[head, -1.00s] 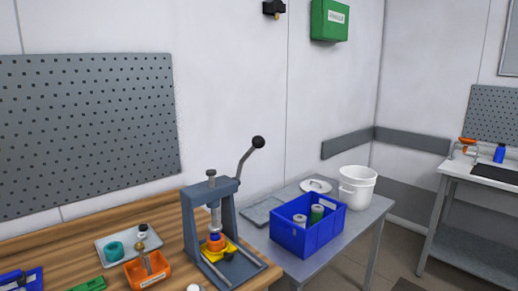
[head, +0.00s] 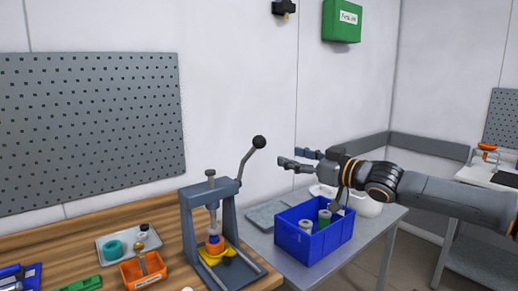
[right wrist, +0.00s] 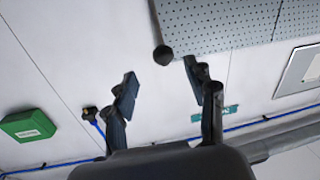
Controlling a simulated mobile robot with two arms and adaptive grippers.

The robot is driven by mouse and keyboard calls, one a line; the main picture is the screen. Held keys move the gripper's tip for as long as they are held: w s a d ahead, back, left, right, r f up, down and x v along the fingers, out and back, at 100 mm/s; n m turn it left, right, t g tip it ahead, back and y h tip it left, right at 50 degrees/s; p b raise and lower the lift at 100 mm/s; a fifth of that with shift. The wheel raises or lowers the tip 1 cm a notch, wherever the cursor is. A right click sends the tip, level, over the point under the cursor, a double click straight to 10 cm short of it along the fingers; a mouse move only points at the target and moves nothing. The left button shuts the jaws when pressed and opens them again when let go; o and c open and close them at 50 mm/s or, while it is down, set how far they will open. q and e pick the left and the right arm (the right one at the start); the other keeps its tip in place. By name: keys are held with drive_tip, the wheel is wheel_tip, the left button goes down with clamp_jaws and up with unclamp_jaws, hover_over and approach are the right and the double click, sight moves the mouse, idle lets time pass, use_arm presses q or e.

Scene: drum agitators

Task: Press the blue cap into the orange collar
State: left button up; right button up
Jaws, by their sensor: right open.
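The blue cap (head: 214,239) sits on top of the orange collar (head: 214,248), under the ram of a grey arbor press (head: 188,220). The collar stands in a yellow holder (head: 229,252) on the press base. I cannot tell how deep the cap sits. The press lever rises to the right and ends in a black ball knob (head: 259,142). My right gripper (head: 290,158) is open and empty, to the right of the knob and apart from it. In the right wrist view the knob (right wrist: 163,55) appears between the open fingers. My left gripper is out of view.
A blue crate (head: 311,247) holding cylinders stands on the grey side table (head: 262,243), below my right arm. An orange bin (head: 133,280) and a grey tray (head: 112,258) lie left of the press on the wooden bench (head: 50,250). Space around the knob looks clear.

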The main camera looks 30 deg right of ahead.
sight(256, 147)
drive_tip(key=p+x, duration=1.1)
drive_tip(key=x, duration=0.1)
drive_tip(key=shift+w, duration=0.35)
drive_tip(key=shift+w+a+p, duration=0.2)
drive_tip(key=shift+w+p, duration=0.1)
drive_tip(key=shift+w, duration=0.3)
clamp_jaws()
idle(0.4)
